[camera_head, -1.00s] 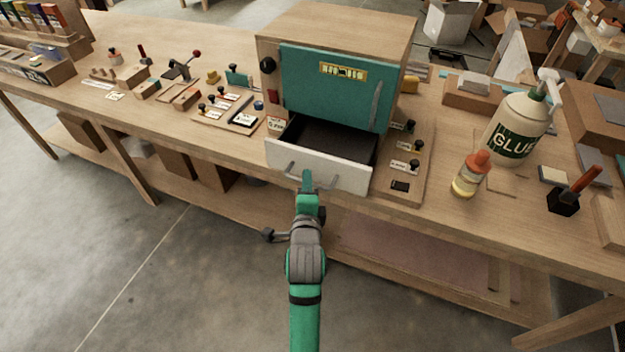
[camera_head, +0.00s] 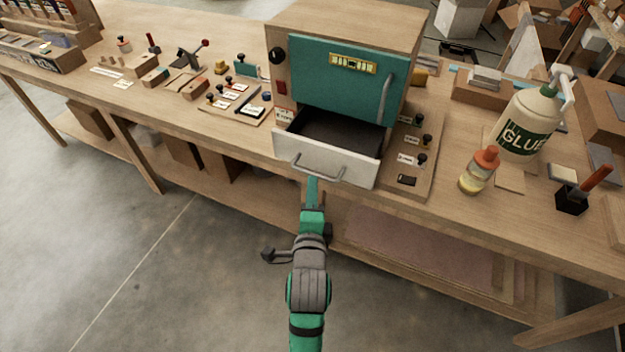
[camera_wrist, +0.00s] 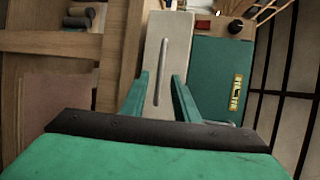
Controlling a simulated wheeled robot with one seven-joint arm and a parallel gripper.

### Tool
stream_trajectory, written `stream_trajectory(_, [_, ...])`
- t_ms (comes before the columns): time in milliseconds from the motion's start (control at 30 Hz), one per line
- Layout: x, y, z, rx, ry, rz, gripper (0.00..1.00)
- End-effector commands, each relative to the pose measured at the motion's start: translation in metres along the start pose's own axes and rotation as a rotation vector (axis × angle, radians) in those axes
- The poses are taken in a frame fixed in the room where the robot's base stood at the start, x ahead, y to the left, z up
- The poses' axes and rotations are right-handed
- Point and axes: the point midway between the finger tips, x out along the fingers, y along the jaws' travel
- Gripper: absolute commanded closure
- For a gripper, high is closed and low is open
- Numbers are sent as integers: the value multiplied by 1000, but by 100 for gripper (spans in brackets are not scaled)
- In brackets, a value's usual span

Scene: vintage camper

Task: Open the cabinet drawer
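The small wooden cabinet (camera_head: 345,22) with a teal door (camera_head: 338,90) stands on the workbench. Its lower drawer (camera_head: 325,157) is pulled out, and its dark, empty-looking interior shows behind the white front. The drawer's metal handle (camera_head: 318,174) is in plain view. My gripper (camera_head: 313,181) is just in front of and below the handle. In the wrist view, my gripper's fingers (camera_wrist: 160,75) are spread apart, with the white drawer front (camera_wrist: 178,50) and its handle (camera_wrist: 161,85) seen between them. The fingers are not closed on the handle.
A glue bottle (camera_head: 528,122) and a small orange-capped bottle (camera_head: 479,171) stand right of the cabinet. Stamps and small tools lie on the bench (camera_head: 60,90) to the left. A lower shelf (camera_head: 410,245) runs under the bench. The floor (camera_head: 130,270) in front is clear.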

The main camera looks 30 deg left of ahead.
Motion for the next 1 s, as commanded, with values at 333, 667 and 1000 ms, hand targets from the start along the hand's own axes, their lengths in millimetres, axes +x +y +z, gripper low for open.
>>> stream_trajectory(333, [-33, 0, 0, 0, 1, 0, 72])
stream_trajectory(667, [-34, 0, 0, 0, 0, 0, 72])
stream_trajectory(1000, [-37, 7, -4, -24, 10, 3, 72])
